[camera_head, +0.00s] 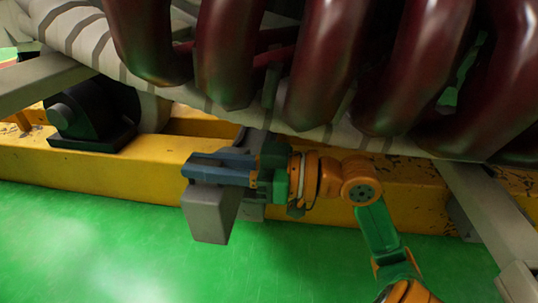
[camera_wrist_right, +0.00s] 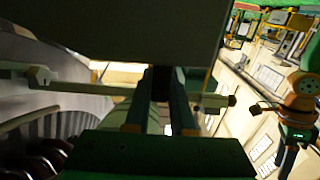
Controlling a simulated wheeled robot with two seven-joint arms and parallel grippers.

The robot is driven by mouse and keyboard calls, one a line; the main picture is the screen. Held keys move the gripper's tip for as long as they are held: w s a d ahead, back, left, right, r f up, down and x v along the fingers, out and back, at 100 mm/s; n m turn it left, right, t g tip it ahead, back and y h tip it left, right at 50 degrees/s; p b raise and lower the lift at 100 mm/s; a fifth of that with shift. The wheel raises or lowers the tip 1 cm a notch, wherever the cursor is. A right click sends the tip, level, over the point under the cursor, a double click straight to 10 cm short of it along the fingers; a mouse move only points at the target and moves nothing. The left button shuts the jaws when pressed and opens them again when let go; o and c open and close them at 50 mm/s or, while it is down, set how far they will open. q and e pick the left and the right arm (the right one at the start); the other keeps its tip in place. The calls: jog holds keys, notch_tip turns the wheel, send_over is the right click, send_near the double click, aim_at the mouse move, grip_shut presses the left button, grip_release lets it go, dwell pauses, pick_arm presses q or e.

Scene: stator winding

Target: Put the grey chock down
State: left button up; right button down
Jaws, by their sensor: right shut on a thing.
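The grey chock (camera_head: 210,213) is a block held in my right gripper (camera_head: 190,170), in front of the yellow beam and above the green floor in the head view. The blue-grey fingers are shut on its upper part, and its lower part hangs below them, slightly tilted. In the right wrist view the chock (camera_wrist_right: 135,30) fills the top middle, and the fingers of my right gripper (camera_wrist_right: 162,85) reach up to it. I cannot tell from the head view how high its underside is above the floor. My left gripper does not show in the head view.
The yellow beam (camera_head: 330,187) runs across behind the gripper. Dark red coils (camera_head: 325,60) of the stator hang above it. A black roller support (camera_head: 95,115) stands at the left and a grey strut (camera_head: 490,215) at the right. The green floor (camera_head: 90,245) is clear at the front left.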

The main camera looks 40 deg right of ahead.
jog(key=shift+w+d, duration=0.15)
jog(key=shift+d, duration=0.15)
jog(key=w+d, duration=0.4)
jog(key=d, duration=0.1)
jog(key=shift+w+r, duration=0.1)
jog(key=shift+w, duration=0.1)
jog(key=w+d+f, duration=0.3)
jog(key=w+d, duration=0.4)
jog(key=d, duration=0.1)
jog(key=shift+f, duration=0.3)
jog(key=c, duration=1.2)
grip_release()
jog(key=shift+d+f, duration=0.1)
jog(key=shift+f, duration=0.05)
jog(key=o, duration=0.4)
jog(key=shift+o, duration=0.2)
